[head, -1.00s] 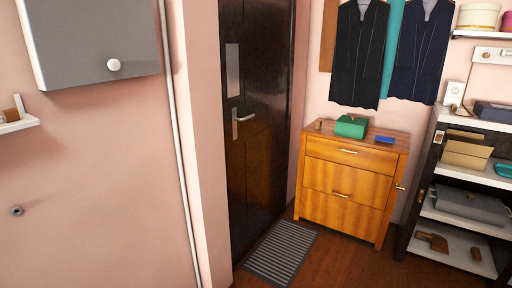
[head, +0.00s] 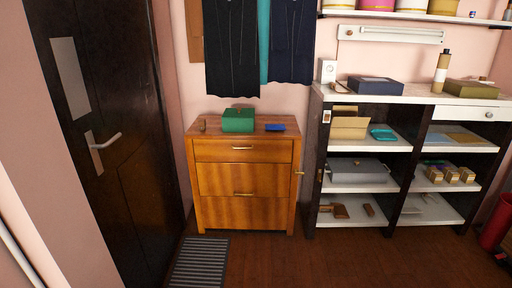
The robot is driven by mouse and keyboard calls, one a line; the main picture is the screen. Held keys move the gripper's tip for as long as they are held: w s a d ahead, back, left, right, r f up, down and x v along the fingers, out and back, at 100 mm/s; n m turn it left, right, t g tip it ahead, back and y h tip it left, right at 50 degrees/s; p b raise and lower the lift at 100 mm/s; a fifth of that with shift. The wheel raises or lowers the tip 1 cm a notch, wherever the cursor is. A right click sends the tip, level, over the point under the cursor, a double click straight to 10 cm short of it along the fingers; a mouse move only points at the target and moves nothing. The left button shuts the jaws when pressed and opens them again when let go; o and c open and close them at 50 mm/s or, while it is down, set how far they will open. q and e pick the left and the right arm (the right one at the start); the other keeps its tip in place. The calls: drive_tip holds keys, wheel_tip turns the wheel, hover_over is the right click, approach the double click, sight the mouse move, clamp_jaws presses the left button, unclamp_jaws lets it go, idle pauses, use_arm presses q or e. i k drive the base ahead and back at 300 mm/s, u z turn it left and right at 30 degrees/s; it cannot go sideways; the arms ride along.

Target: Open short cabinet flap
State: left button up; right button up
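A short wooden cabinet (head: 243,213) stands against the pink wall, left of the middle in the head view. Its front has a top drawer (head: 222,151) with a brass handle. Below are two wider panels, the middle panel (head: 222,179) with a brass handle near its lower edge. All the fronts look closed. A brass fitting (head: 299,172) sticks out at the cabinet's right side. A green box (head: 238,121), a blue item (head: 275,127) and a small brown object (head: 203,125) rest on top. Neither of my grippers is in view.
A dark door (head: 105,150) with a lever handle is at left. A striped mat (head: 200,262) lies before it. Open shelving (head: 361,188) with boxes stands right of the cabinet. Dark garments (head: 231,50) hang above it. A red bin (head: 496,222) is at far right.

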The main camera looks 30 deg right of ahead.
sight(219, 150)
drive_tip(key=z, duration=1.6)
drive_tip(key=i, duration=3.1)
drive_tip(key=u, duration=0.05)
